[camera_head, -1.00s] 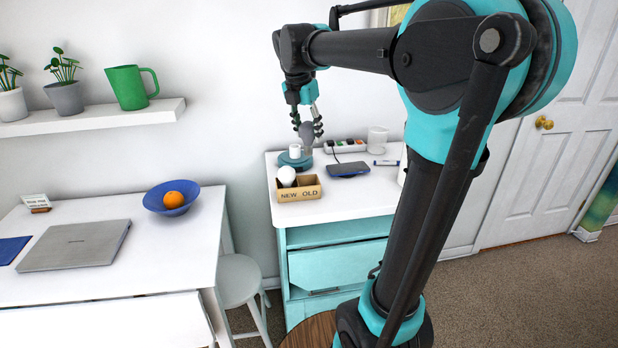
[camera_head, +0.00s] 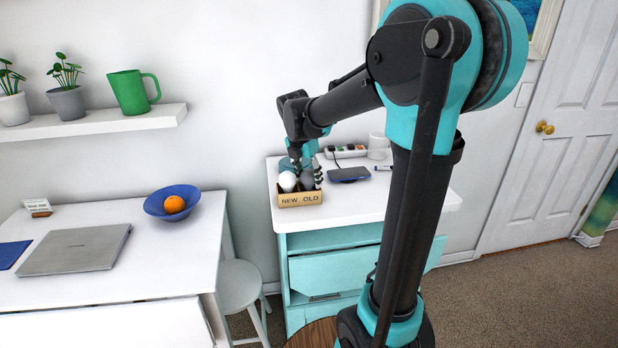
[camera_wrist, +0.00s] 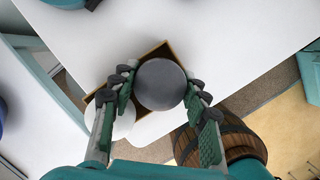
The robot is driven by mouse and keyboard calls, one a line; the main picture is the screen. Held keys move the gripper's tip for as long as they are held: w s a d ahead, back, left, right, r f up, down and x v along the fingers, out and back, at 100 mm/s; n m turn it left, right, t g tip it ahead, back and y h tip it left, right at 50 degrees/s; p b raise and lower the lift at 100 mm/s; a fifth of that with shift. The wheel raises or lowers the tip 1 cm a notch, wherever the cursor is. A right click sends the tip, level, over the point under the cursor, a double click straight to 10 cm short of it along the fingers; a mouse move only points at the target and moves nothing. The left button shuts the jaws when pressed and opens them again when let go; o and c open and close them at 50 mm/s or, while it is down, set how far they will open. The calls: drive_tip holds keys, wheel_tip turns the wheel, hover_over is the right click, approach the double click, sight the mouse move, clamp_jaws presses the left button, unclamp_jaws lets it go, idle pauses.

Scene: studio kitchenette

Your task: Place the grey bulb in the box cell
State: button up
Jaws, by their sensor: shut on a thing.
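The grey bulb (camera_wrist: 161,84) is between the fingers of my gripper (camera_wrist: 160,88) in the wrist view, over the box. In the head view my gripper (camera_head: 306,174) is at the box, with the grey bulb (camera_head: 307,179) at the right cell, marked OLD. The cardboard box (camera_head: 300,199) has two cells, marked NEW and OLD. A white bulb (camera_head: 287,181) sits in the NEW cell; it shows partly behind a finger in the wrist view (camera_wrist: 124,121). Whether the grey bulb touches the cell floor is hidden.
The box stands near the front edge of the white cabinet top (camera_head: 375,205). A teal lamp base (camera_head: 287,163) is behind it. A dark blue pad (camera_head: 348,174), a power strip (camera_head: 345,152) and a white cup (camera_head: 378,146) are to the right. The cabinet top's front right is clear.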

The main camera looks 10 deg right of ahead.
drive_tip(key=shift+f, duration=0.1)
drive_tip(key=o, duration=1.2)
drive_tip(key=shift+c, duration=0.2)
drive_tip(key=v, duration=1.2)
